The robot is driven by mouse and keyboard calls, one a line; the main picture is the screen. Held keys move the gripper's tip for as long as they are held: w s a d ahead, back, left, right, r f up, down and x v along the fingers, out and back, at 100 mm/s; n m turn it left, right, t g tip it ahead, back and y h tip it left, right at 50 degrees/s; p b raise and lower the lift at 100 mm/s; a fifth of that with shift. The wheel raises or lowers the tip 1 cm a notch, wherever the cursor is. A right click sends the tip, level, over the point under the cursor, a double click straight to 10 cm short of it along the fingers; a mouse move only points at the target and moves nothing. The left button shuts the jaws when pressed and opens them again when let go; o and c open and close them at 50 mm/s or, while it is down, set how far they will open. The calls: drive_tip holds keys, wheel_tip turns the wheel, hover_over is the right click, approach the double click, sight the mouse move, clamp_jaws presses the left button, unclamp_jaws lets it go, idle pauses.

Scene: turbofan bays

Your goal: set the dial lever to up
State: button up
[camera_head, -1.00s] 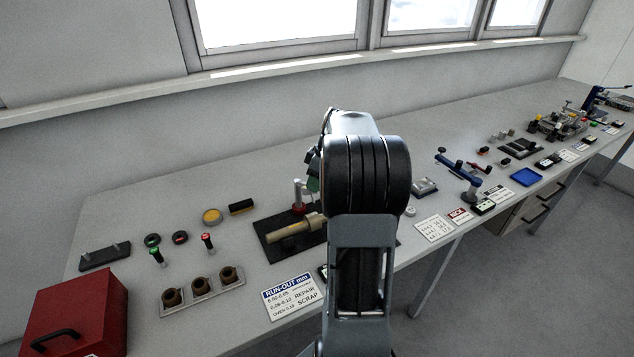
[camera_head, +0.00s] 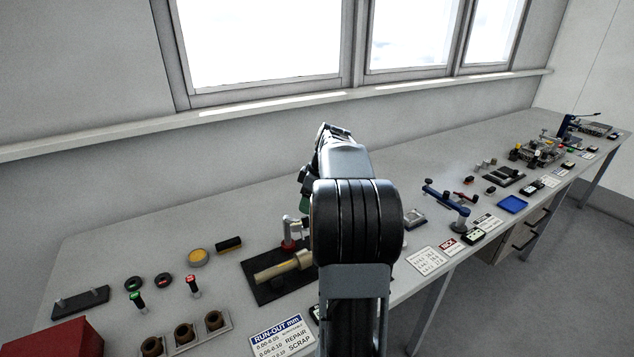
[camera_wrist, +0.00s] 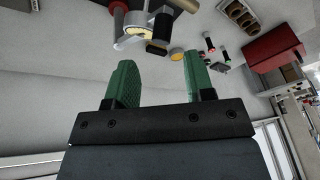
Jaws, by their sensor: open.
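The dial gauge (camera_wrist: 137,26) shows at the top of the wrist view, with a pale round face, beside a post with a red part. In the head view its grey post on a red base (camera_head: 290,238) stands by a brass-coloured shaft (camera_head: 284,267) on a black plate. My arm partly hides this spot, and I cannot make out the lever or its setting. My gripper (camera_wrist: 158,68) has two green fingers spread apart with nothing between them. The gauge lies beyond the fingertips, apart from them. In the head view only a bit of green finger shows left of my arm.
A run-out card (camera_head: 280,338) lies at the front edge. Left are a green-topped plug (camera_head: 137,300), a red-topped plug (camera_head: 193,286), a cup holder (camera_head: 185,336) and a red box (camera_head: 55,340). A blue-armed stand (camera_head: 447,205) is right. A wall with windows rises behind the bench.

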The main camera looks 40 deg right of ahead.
drive_tip(key=v, duration=0.8)
drive_tip(key=shift+r, duration=0.15)
drive_tip(key=s+a+f+m+h, duration=0.2)
drive_tip(key=a+f+m, duration=0.4)
drive_tip(key=f+m, duration=0.25)
drive_tip(key=s+a+f+n+t, duration=0.1)
drive_tip(key=s+a, duration=0.3)
drive_tip(key=a, duration=0.7)
drive_tip(key=s+a+f+n+t, duration=0.1)
drive_tip(key=s+a, duration=0.4)
drive_tip(key=a, duration=0.6)
drive_tip(key=shift+s+f+h, duration=0.2)
drive_tip(key=shift+f+h, duration=0.05)
drive_tip(key=shift+h, duration=0.15)
